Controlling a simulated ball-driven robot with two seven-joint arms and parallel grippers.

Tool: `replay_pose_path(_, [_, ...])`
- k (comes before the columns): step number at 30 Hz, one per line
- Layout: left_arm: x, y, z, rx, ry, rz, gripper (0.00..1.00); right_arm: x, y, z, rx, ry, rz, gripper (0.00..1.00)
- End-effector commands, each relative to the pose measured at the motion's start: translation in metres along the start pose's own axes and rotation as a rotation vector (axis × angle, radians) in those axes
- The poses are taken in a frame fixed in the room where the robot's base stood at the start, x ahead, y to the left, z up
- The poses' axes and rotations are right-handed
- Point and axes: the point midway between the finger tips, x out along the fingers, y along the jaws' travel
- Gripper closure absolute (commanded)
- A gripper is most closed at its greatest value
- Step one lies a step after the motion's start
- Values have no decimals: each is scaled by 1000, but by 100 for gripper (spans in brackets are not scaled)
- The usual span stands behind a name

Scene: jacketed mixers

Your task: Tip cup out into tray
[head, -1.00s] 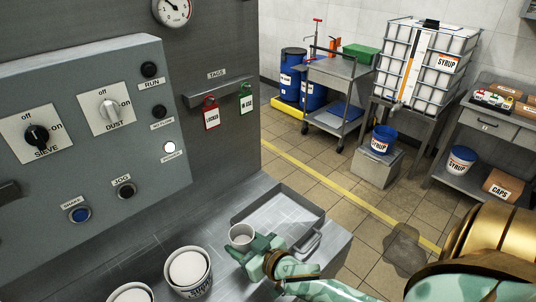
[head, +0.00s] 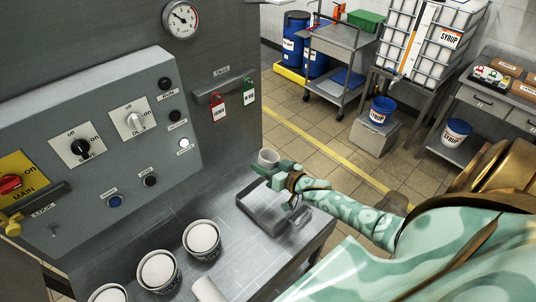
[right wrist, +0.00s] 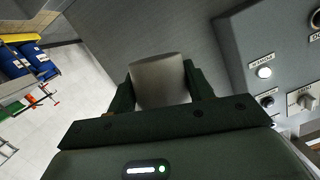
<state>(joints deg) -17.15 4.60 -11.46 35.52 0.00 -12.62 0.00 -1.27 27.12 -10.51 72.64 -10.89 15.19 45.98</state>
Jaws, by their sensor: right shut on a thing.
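A small pale grey cup (head: 268,157) is held in my right gripper (head: 270,166), above the far part of the grey metal tray (head: 252,218) on the steel bench. The cup looks upright or nearly so in the head view. In the right wrist view the cup (right wrist: 158,80) sits between the two dark fingers of the right gripper (right wrist: 160,85), which are shut on it. The cup's inside is too small to make out. My left gripper is out of view.
Several tubs of white material (head: 201,240) stand on the bench left of the tray, with a pale cylinder (head: 208,290) beside them. A control panel (head: 95,140) rises behind the bench.

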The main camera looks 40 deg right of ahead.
Motion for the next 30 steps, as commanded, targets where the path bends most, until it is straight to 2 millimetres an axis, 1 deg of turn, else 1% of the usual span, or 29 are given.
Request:
replay_pose_path(1, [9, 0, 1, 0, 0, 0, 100, 1, 0, 4, 37, 15, -13, 62])
replay_pose_path(5, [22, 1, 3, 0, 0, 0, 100, 2, -4, 4, 142, 54, -44, 62])
replay_pose_path(23, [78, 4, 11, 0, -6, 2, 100, 6, -7, 12, 515, 196, -160, 62])
replay_pose_path(30, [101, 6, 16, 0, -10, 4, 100, 7, -2, 21, 762, 289, -235, 62])
